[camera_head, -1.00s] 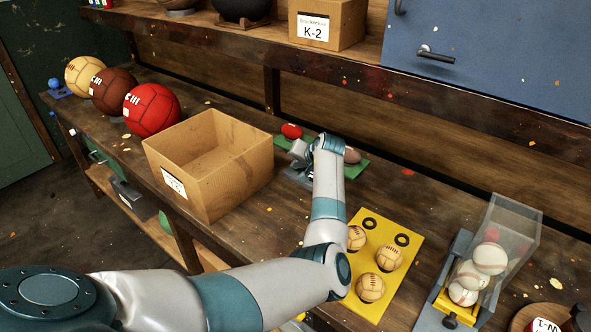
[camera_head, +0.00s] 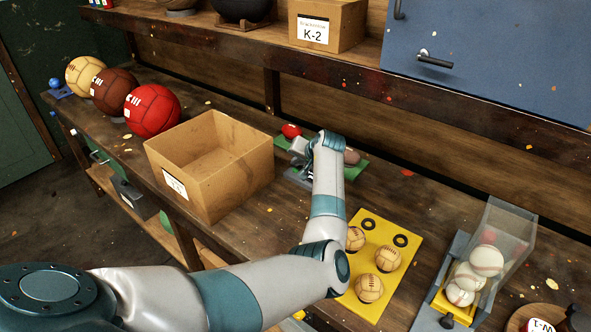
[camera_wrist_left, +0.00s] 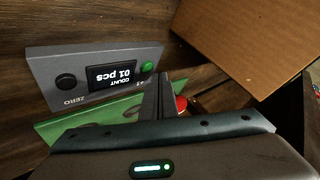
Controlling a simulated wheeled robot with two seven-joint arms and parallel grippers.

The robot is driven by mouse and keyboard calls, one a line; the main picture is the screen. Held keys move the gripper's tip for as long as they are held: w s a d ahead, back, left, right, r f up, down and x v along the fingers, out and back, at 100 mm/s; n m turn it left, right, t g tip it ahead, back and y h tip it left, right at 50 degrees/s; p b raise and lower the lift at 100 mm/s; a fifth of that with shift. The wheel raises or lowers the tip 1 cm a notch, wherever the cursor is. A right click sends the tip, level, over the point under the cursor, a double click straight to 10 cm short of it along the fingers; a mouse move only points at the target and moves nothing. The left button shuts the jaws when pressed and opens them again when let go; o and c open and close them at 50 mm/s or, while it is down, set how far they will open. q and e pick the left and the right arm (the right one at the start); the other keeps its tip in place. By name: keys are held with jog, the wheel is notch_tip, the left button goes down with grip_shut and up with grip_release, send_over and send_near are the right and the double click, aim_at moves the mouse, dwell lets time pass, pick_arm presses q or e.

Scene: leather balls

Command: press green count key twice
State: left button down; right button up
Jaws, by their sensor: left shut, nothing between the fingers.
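A grey counter box (camera_wrist_left: 78,68) stands in the left wrist view with a dark display (camera_wrist_left: 112,77) that reads "COUNT 01 pcs" upside down. The green count key (camera_wrist_left: 147,67) is at the display's right, and a black key (camera_wrist_left: 66,82) marked ZERO is at its left. My left gripper (camera_wrist_left: 160,82) is shut and empty, its fingertips close beside the green key; I cannot tell whether they touch it. In the head view my left gripper (camera_head: 299,154) is over the counter by the green board, and my own arm hides much of it.
A cardboard box (camera_head: 215,170) stands just left of the gripper. A green board (camera_head: 355,170) with small balls lies behind it. A yellow ball tray (camera_head: 398,262) and a clear chute (camera_head: 512,232) with white balls stand to the right. A shelf (camera_head: 330,61) overhangs the back.

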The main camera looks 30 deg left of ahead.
pick_arm(q)
jog(key=shift+r+p, duration=2.25)
jog(key=shift+r, duration=0.3)
dwell(0.9)
